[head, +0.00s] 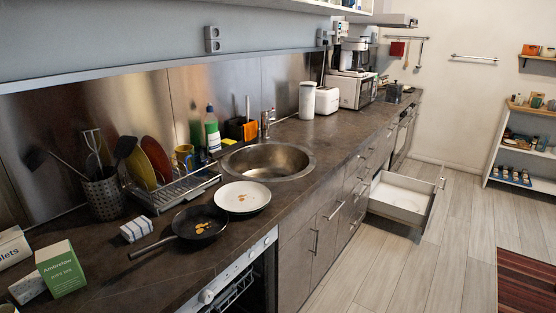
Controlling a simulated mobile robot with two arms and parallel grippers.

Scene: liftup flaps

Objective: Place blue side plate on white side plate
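I see no plate that is clearly blue. A yellow plate (140,168) and a dark red plate (156,157) stand upright in the dish rack (182,190). Neither of my grippers shows in the head view.
A black frying pan (200,226) with scraps sits beside the white plate. A folded striped cloth (137,229), a green tea box (61,269) and a utensil holder (104,195) stand at left. An open drawer (402,197) juts over the floor.

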